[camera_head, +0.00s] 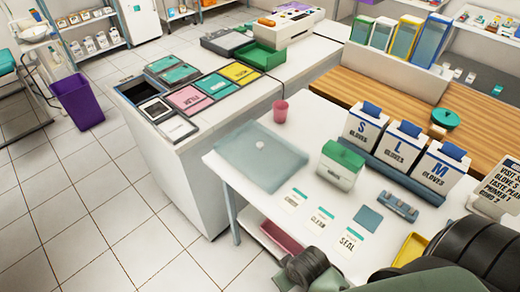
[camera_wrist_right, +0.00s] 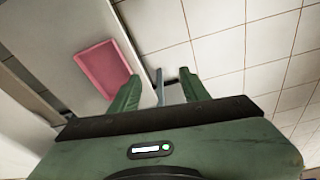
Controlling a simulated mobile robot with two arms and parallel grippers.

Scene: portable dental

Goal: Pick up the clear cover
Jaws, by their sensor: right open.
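The clear cover (camera_head: 262,158) is a flat, see-through bluish sheet with a small round white knob near its middle. It lies on the left part of the white table in the head view. My right gripper (camera_wrist_right: 160,88) shows in the right wrist view with two green fingers spread apart and nothing between them. It points down towards the floor and a table leg, and the cover does not show in that view. In the head view my right arm comes in at the bottom right, apart from the cover. My left gripper is not in view.
On the white table (camera_head: 320,218) stand a green-and-white box (camera_head: 341,165), glove boxes (camera_head: 404,145), label cards and a pink cup (camera_head: 280,111). A pink tray (camera_wrist_right: 103,68) sits below the tabletop. A counter with coloured folders (camera_head: 190,99) adjoins at the left.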

